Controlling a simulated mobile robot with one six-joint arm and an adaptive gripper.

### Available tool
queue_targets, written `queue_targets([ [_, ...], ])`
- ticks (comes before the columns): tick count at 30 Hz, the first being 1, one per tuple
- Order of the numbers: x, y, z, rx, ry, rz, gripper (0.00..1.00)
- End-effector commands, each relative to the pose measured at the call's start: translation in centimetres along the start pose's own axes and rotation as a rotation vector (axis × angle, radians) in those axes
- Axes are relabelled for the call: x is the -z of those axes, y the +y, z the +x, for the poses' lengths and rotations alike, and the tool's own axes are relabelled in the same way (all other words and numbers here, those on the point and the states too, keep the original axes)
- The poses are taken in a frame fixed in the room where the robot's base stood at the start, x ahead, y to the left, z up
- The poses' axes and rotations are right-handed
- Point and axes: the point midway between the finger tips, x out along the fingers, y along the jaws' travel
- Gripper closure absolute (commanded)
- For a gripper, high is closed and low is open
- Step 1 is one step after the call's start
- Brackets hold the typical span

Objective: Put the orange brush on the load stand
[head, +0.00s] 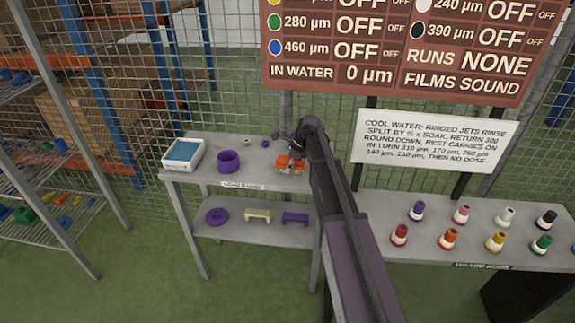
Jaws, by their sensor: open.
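An orange object (290,164), which seems to be the orange brush, sits on the upper shelf of the grey two-tier stand (245,177), near its right end. It is small and partly covered, so its exact form is unclear. My gripper (297,150) is open, directly above or at the orange object. My arm hides most of its fingers, and I cannot tell whether they touch it. The stand has a label (243,186) on its front edge that is too blurred to read, so I cannot confirm which stand is the load stand.
The upper shelf also holds a blue-filled white tray (184,153) and a purple cup (228,161). Below are a purple lidlike disc (216,216), a cream bracket (257,215) and a purple bracket (295,218). Several coloured bottles stand on the right table (375,232). Wire mesh stands behind.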

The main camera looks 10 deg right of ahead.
Motion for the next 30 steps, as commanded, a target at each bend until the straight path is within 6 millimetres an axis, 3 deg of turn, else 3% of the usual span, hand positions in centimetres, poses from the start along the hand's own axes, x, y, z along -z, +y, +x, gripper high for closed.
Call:
queue_targets([
  [14,-0.1,0.0,-0.5,0.0,0.0,0.001,0.02],
  [30,-0.2,0.0,-4.8,0.001,0.0,0.002,0.02],
])
